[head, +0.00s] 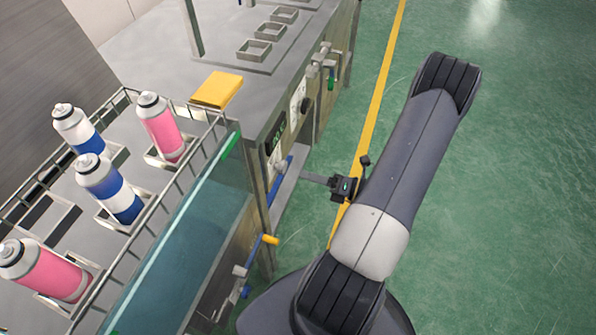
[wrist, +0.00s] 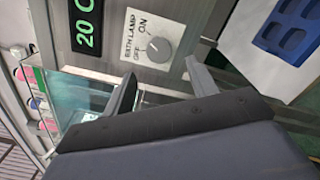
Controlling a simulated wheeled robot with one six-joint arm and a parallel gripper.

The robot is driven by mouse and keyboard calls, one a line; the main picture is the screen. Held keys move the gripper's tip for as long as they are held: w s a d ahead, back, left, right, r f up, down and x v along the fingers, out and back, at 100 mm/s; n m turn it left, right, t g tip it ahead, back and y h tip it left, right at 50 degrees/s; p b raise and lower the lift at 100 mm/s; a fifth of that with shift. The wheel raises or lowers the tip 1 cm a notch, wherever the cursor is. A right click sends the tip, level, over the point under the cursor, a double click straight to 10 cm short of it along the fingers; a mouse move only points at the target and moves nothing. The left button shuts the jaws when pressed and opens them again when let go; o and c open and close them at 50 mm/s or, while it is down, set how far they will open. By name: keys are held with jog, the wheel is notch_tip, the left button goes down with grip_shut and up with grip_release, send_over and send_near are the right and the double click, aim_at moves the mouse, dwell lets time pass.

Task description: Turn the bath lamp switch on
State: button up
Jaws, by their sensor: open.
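The bath lamp switch (wrist: 158,49) is a round grey knob on a white label marked OFF and ON. It sits on the metal front panel in the wrist view. I cannot tell for sure which mark its pointer faces. My gripper (wrist: 160,76) is open and empty, with its two fingers apart. In the wrist view the knob appears just beyond and between the fingertips, and no contact shows.
A green-digit display (wrist: 86,22) is beside the switch label. A glass-sided water bath (head: 185,235) has a rack of pink and blue cans above it. A yellow block (head: 217,89) lies on the bench. Green floor to the right is clear.

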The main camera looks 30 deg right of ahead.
aim_at(285, 169)
jog(key=shift+v, duration=2.45)
jog(key=x, duration=1)
jog(key=shift+w+a+b, duration=0.25)
jog(key=shift+w+b, duration=0.05)
jog(key=shift+w, duration=0.05)
